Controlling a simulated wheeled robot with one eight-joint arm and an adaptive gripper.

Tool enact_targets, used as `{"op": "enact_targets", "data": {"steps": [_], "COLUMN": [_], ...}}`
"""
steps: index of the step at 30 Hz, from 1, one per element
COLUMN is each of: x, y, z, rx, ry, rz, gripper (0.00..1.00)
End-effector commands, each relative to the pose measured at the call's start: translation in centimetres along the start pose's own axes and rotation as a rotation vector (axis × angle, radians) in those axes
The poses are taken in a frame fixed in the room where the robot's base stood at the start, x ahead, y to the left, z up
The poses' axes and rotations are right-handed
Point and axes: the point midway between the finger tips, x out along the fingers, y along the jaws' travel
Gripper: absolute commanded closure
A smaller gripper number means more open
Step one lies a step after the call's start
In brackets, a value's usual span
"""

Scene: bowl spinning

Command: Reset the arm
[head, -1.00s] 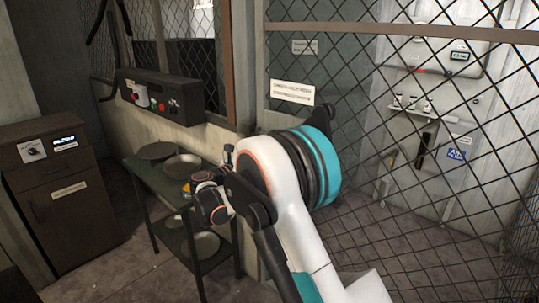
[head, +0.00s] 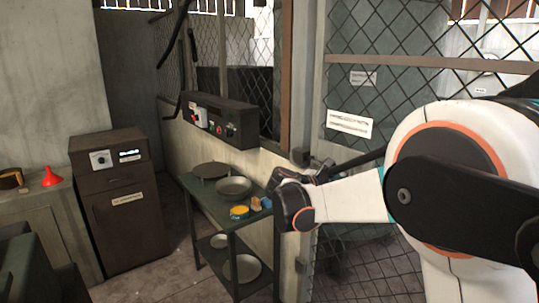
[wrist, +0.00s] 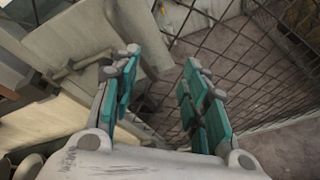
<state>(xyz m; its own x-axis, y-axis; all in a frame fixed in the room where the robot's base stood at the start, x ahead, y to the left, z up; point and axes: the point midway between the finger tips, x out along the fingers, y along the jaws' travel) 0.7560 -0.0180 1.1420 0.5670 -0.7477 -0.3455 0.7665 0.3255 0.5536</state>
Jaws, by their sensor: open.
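My arm fills the right side of the head view, with its white and black links folded close to the camera. My gripper shows in the wrist view (wrist: 160,85), with its two teal-padded fingers spread apart and nothing between them. In the head view the fingers are mostly hidden behind the wrist, by the right end of the green shelf table (head: 222,212). On the table's top stand a metal bowl (head: 233,186), a flat dark pan (head: 210,170), a yellow tin (head: 239,212) and a small blue and tan item (head: 261,203).
A wire mesh fence (head: 380,100) stands behind my arm. A black control box (head: 218,117) sits on the wall above the table. A dark cabinet (head: 125,205) and a red funnel (head: 51,178) are at left. Floor shows between cabinet and table.

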Motion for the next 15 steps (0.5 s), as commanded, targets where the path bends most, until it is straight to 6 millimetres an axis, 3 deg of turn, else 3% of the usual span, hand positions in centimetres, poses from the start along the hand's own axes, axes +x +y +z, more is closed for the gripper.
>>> {"op": "enact_targets", "data": {"steps": [1, 6, 15], "x": [-0.5, -2.3, -6.8], "y": [-1.2, -5.1, -12.9], "z": [1.3, 4.2, 7.6], "rx": [0.055, 0.269, 0.663], "ry": [0.032, 0.149, 0.325], "rz": [-0.02, -0.096, -0.26], "gripper": [0.59, 0.59, 0.59]}}
